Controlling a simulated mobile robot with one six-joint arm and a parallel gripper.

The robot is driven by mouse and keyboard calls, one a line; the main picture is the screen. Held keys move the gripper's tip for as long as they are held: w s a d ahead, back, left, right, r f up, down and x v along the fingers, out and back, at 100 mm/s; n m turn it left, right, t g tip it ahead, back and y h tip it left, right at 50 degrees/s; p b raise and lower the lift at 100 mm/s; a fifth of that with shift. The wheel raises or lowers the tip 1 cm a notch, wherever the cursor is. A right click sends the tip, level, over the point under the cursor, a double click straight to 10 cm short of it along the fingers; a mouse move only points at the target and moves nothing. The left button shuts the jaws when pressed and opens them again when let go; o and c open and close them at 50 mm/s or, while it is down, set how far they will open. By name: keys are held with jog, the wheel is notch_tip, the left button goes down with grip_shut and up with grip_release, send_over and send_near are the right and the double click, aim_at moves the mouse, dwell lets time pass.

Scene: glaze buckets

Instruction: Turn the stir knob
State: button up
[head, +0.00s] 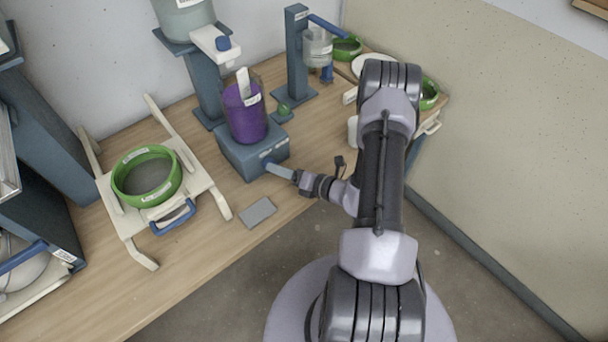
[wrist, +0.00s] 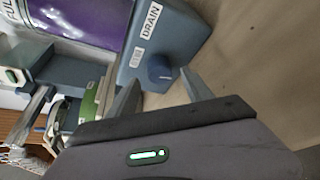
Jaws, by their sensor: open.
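A round blue knob (wrist: 160,68) sticks out of the front of a blue-grey box (head: 250,150). My gripper (head: 270,165) is at the box's front face. In the wrist view my gripper (wrist: 161,82) is open, with one fingertip on either side of the knob. I cannot tell whether they touch it.
A green-rimmed sieve (head: 147,176) rests on a white frame at left. A grey pad (head: 258,212) lies near the table's front edge. A blue stand (head: 296,55) and a small green piece (head: 283,110) are behind the box. Green rings stand at the back right.

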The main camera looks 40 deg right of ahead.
jog(key=p+v, duration=0.2)
jog(key=v, duration=1.3)
jog(key=shift+p, duration=0.3)
jog(key=shift+w+d, duration=0.1)
jog(key=w+a+r+n+g+y+b, duration=0.3)
jog(key=a+r+n+g, duration=0.8)
jog(key=a+r+n, duration=0.85)
jog(key=s+a+r+n+t+h+b, duration=0.1)
jog(key=s+a+r+n+h, duration=0.1)
jog(key=s+n, duration=0.3)
jog(key=s+a+r+n+t+h+b, duration=0.1)
jog(key=s+r+n, duration=0.4)
jog(key=n, duration=0.9)
jog(key=a+h, duration=0.1)
jog(key=h, duration=0.1)
jog(key=shift+a+t+h, duration=0.25)
jog(key=shift+t+h, duration=0.05)
jog(key=shift+h, duration=0.1)
